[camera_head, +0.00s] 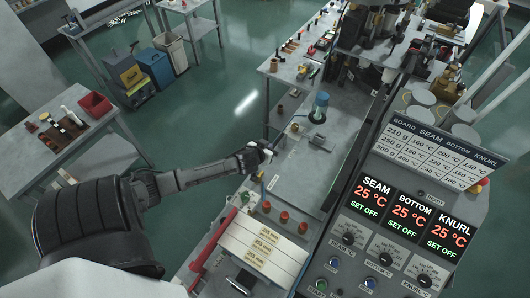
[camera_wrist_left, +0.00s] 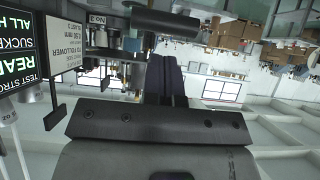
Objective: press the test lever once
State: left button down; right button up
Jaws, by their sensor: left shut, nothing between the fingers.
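My left gripper (camera_head: 264,153) is shut and empty at the end of my left arm, above the left edge of the grey machine bench. Its dark fingers also show in the left wrist view (camera_wrist_left: 166,78), pressed together with nothing between them. I cannot make out the test lever for certain in either view; it may be hidden by the gripper or too small to tell. A dark screen (camera_wrist_left: 17,55) at the left of the wrist view carries partly cut-off text, including "TEST STRO". My right gripper does not show.
A control panel (camera_head: 408,215) with SEAM, BOTTOM and KNURL readouts at 25 °C, SET OFF, stands at the right. A blue-topped cylinder (camera_head: 319,107) stands on the bench beyond the gripper. White labelled stacks (camera_head: 262,246) and a red bar (camera_head: 215,238) lie nearer.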

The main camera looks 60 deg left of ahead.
pick_arm(q)
jog(key=shift+w+a+f+b, duration=0.1)
jog(key=shift+w+f+b, duration=0.1)
jog(key=shift+f+b, duration=0.7)
jog(key=shift+f, duration=0.15)
jog(key=shift+s+f, duration=0.2)
jog(key=shift+f, duration=1.25)
